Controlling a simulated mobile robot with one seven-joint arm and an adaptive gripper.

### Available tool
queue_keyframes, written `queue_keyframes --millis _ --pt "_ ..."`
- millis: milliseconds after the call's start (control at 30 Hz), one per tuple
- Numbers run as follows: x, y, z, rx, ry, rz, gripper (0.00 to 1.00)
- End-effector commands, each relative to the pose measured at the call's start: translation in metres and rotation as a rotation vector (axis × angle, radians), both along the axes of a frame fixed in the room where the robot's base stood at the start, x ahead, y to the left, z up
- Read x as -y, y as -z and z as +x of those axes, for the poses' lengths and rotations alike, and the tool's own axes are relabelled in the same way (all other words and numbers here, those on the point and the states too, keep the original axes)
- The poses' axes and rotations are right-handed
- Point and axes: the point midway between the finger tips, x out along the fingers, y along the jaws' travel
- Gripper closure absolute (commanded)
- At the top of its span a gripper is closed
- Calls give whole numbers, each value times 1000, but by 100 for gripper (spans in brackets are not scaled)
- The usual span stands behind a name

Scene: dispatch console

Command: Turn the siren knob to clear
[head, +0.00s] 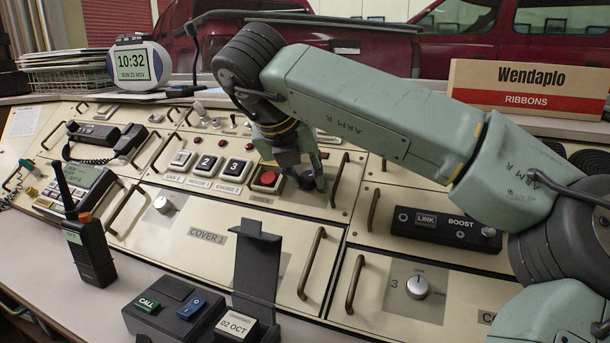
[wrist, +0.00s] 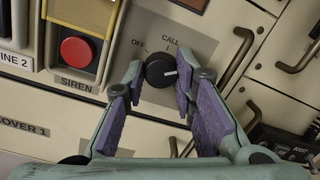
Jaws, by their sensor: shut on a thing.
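In the wrist view a round black knob (wrist: 160,70) sits on a grey plate (wrist: 207,28). The plate shows the words OFF and CALL. My gripper (wrist: 163,78) is shut on this knob, one finger at each side. The red button (wrist: 77,51) to the left carries the label SIREN. In the head view my gripper (head: 308,178) is down at the panel, right of the red button (head: 268,178), and hides the knob.
Metal handles (head: 340,180) stand up around the panel, one right of my gripper. A numbered knob (head: 417,287) and a LINK BOOST unit (head: 445,228) lie at the right. A radio (head: 90,250) and a black stand (head: 257,265) stand in front.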

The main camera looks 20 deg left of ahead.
Motion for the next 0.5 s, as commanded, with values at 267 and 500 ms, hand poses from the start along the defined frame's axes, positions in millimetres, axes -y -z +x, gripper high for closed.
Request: queue_keyframes --millis 267,500 --pt "0 0 0 0 40 25 100" --pt "0 0 0 -1 43 26 100"
